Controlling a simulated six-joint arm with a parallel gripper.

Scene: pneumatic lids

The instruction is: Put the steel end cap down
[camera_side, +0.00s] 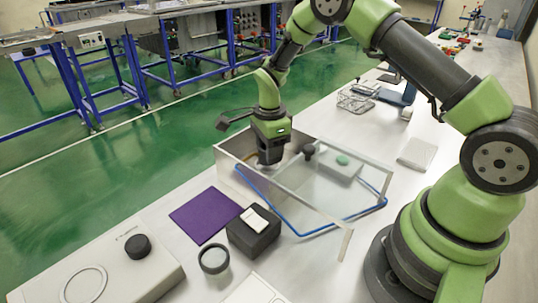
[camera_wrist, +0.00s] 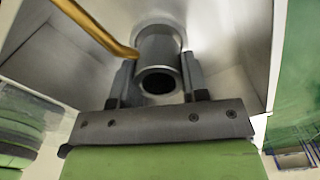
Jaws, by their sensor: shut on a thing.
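My gripper (camera_side: 270,158) reaches down into the left end of a clear-walled box (camera_side: 228,160) in the side view. In the wrist view my gripper (camera_wrist: 158,78) is shut on the steel end cap (camera_wrist: 160,48), a grey cylinder with a dark round hole facing the camera. One finger lies on each side of the cap. Pale box walls surround it. A brass-coloured bent tube (camera_wrist: 100,33) runs from the upper left up to the cap's left side; I cannot tell whether they touch. In the side view the cap is hidden or too small to make out.
A block with a green spot (camera_side: 342,160) and a black knob (camera_side: 309,149) are in the box's right part. A blue hose (camera_side: 300,226) runs along its front. A purple mat (camera_side: 203,216), dark block (camera_side: 253,237) and dark-rimmed ring (camera_side: 213,259) lie in front.

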